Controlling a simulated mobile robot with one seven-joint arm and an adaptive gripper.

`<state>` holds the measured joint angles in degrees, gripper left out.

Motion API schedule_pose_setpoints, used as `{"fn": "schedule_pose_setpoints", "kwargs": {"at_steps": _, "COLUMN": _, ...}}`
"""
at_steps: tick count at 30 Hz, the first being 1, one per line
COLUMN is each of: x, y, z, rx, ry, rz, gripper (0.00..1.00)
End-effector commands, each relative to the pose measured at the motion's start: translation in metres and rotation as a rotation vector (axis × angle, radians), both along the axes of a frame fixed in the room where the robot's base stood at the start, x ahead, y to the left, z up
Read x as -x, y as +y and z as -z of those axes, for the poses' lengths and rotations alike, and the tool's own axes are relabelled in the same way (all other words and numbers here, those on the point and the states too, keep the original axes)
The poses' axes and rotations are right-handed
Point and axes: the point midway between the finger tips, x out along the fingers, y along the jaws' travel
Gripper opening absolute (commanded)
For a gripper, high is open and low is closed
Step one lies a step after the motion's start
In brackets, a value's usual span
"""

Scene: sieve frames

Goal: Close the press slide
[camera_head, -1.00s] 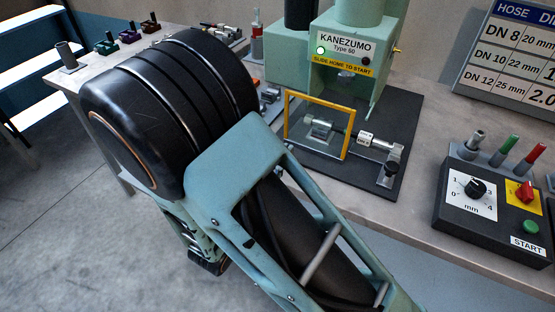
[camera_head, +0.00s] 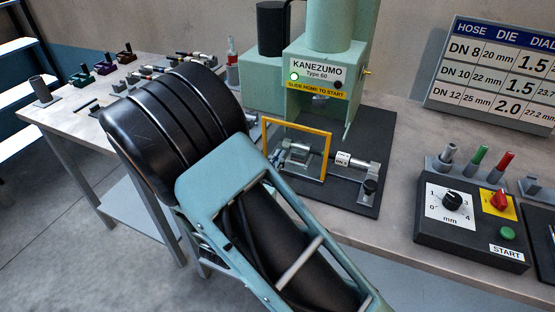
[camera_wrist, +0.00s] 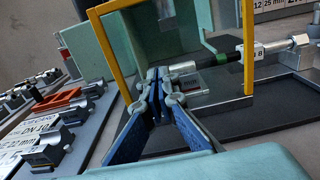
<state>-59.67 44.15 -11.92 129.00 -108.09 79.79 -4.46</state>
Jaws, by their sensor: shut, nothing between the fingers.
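The press (camera_head: 320,72) is pale green, with a "SLIDE HOME TO START" label and a lit green lamp. In front of its opening stands the slide's yellow-framed guard (camera_head: 328,157). It also shows large in the wrist view (camera_wrist: 248,45). A black hose (camera_wrist: 222,58) with metal fittings lies along the slide; its right end (camera_head: 362,165) reaches past the frame. My gripper (camera_wrist: 157,75) is shut and empty, its tips overlapping the framed opening in the wrist view. I cannot tell whether they touch the slide. In the head view my arm hides the gripper.
A control box (camera_head: 470,222) with a knob and START button sits on the bench at right. A hose die sign (camera_head: 495,75) stands behind it. Dies and fittings (camera_wrist: 50,140) lie left of the press. A dark base plate (camera_head: 378,140) lies under the slide.

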Motion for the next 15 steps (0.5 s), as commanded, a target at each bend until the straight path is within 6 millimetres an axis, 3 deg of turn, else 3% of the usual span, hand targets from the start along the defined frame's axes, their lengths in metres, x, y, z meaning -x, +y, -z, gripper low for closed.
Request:
{"fn": "schedule_pose_setpoints", "kwargs": {"at_steps": 8, "x": -0.034, "y": -0.014, "z": 0.001, "rx": -0.001, "ry": -0.003, "rz": 0.005, "gripper": 0.00}}
{"fn": "schedule_pose_setpoints", "kwargs": {"at_steps": 15, "x": -0.086, "y": -0.033, "z": 0.002, "rx": -0.001, "ry": -0.003, "rz": 0.006, "gripper": 0.00}}
